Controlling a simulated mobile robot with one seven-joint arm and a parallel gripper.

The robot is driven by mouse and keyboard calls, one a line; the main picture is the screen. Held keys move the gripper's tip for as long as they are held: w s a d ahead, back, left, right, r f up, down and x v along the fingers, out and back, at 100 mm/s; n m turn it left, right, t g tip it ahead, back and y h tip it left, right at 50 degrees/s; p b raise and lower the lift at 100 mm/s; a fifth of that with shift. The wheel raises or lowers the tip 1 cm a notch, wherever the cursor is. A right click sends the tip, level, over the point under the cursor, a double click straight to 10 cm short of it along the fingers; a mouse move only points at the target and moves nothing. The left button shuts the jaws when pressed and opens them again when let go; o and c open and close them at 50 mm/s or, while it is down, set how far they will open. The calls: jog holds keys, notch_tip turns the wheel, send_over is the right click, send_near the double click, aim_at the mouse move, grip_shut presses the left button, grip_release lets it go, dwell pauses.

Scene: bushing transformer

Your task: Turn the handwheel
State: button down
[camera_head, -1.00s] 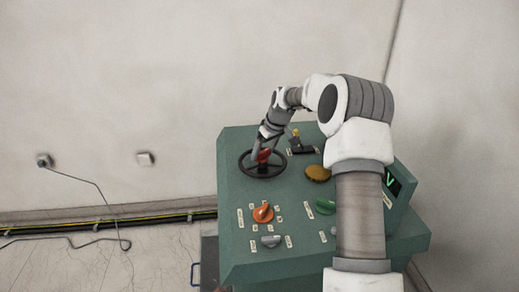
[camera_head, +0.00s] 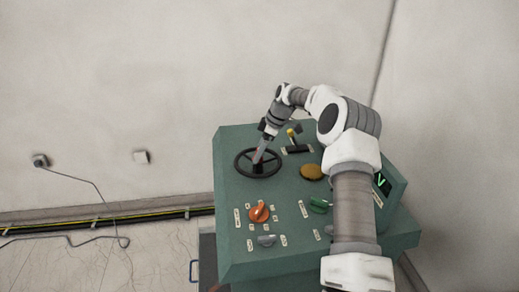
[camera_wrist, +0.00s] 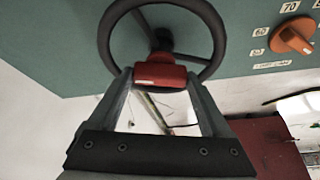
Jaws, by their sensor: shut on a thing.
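The black handwheel (camera_head: 236,167) lies on the far left part of the green console's top. In the wrist view its dark rim (camera_wrist: 218,32) and spokes fill the upper middle. A red piece (camera_wrist: 160,74) sits at the near side of the rim, between my fingertips. My gripper (camera_wrist: 160,82) is shut on this red piece, with one finger on either side. In the head view my gripper (camera_head: 260,157) reaches down onto the wheel from above and hides part of it. The red piece is mostly hidden there.
The green console (camera_head: 228,235) also carries an orange knob (camera_head: 259,212), a green knob (camera_head: 320,204), a grey knob (camera_head: 267,240), a brown round button (camera_head: 312,172) and a yellow-tipped lever (camera_head: 293,137). A display (camera_head: 382,182) is at right. A wall stands behind.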

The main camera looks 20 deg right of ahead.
dwell(0.5)
grip_release()
jog(key=shift+d+r, duration=0.1)
jog(key=shift+r, duration=0.05)
jog(key=v, duration=1.7)
jog(key=shift+p, duration=0.3)
jog(key=shift+r, duration=0.15)
